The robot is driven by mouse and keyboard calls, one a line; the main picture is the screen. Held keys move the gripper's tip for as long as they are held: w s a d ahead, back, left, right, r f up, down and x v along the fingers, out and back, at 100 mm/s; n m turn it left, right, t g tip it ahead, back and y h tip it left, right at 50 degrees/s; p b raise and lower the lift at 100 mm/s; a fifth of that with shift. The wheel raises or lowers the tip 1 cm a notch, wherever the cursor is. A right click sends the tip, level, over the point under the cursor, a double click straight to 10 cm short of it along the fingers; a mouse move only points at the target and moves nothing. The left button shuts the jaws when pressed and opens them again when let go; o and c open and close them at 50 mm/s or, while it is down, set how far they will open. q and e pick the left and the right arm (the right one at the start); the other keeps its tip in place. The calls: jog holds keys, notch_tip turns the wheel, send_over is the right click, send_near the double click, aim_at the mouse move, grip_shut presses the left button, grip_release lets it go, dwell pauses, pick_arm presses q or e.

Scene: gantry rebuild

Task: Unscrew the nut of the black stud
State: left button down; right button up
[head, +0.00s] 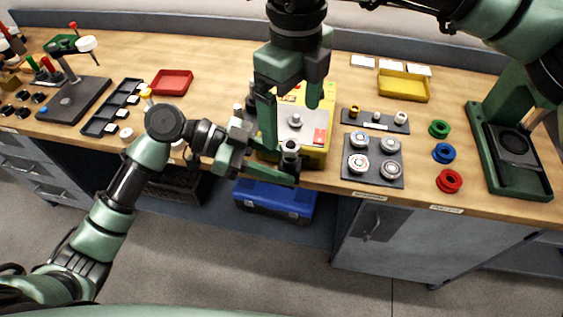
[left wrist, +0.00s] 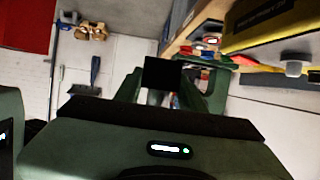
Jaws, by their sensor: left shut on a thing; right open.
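My left gripper (head: 288,168) is shut on the black stud (head: 289,164) and holds it upright in front of the yellow box. A grey nut (head: 290,147) with a dark round opening sits at the stud's top. In the left wrist view the stud (left wrist: 162,74) is a dark block between the fingers (left wrist: 162,92); the nut cannot be made out there. My right gripper (head: 291,122) points down from above, open and empty, its fingers apart above and behind the nut.
The yellow box (head: 318,155) with a light top plate stands close behind the stud. A dark tray (head: 375,180) with round parts lies to the right, near coloured rings (head: 443,153) and a green press (head: 510,150). A red bin (head: 172,82) stands at left.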

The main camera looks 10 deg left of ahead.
aim_at(291, 143)
jog(key=shift+f, duration=3.35)
grip_shut()
jog(key=n, duration=2.4)
jog(key=shift+r, duration=0.1)
